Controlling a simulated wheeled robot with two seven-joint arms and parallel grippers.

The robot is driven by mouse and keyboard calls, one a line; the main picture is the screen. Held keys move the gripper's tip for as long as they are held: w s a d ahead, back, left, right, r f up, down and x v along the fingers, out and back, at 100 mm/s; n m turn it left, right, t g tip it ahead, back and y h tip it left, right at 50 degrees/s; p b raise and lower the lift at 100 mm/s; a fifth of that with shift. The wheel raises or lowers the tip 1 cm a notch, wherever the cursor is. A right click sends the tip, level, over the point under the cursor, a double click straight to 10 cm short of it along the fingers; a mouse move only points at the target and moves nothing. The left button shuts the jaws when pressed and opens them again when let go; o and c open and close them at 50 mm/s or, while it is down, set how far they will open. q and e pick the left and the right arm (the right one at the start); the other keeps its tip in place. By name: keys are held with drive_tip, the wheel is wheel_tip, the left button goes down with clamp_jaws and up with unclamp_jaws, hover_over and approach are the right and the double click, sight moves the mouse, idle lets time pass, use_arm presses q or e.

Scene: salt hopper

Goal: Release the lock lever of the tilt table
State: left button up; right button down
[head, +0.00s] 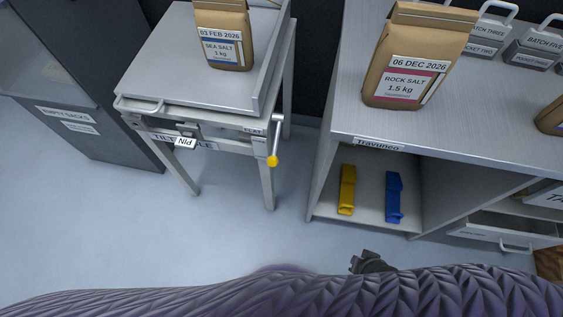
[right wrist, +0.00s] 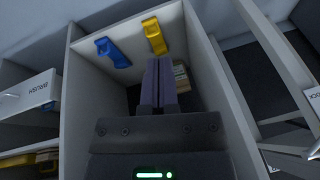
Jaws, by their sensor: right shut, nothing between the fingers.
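The tilt table (head: 185,50) stands at the upper left of the head view, a grey metal frame with a flat top. Its lock lever (head: 276,140) is at the front right corner, a light rod hanging down to a yellow knob, beside a small label. My left gripper is not in view.
A salt bag (head: 224,40) stands on the tilt table. Another bag (head: 400,70) stands on the counter (head: 350,110) at right. Yellow (head: 347,190) and blue (head: 394,197) clips lie in the compartment below. A grey cabinet (head: 75,120) stands at left. Floor before the table is clear.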

drive_tip(key=w+a+r+m+t+y+b, duration=0.1)
drive_tip(key=w+a+r+m+t, duration=0.15)
drive_tip(key=w, duration=0.35)
drive_tip(key=w+a+r+m+t+y, duration=0.1)
drive_tip(key=w+a+r+m+y, duration=0.2)
drive_tip(key=w, duration=0.4)
drive_tip(key=m+t+y+b, duration=0.1)
drive_tip(key=m+y+b, duration=0.15)
drive_tip(key=m, duration=0.55)
approach(276, 142)
drive_tip(key=s+d+f+p, duration=0.1)
drive_tip(key=s+d+f, duration=0.1)
drive_tip(key=s+f, duration=0.2)
use_arm(q)
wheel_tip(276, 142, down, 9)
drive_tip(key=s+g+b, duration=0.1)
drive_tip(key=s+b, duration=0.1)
drive_tip(key=b, duration=0.4)
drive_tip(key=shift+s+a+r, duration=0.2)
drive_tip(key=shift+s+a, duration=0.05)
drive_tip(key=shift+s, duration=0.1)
use_arm(e)
drive_tip(key=x, duration=1)
drive_tip(key=shift+w, duration=0.15)
drive_tip(key=shift+a+r+n, duration=0.1)
drive_tip(key=shift+n, duration=0.15)
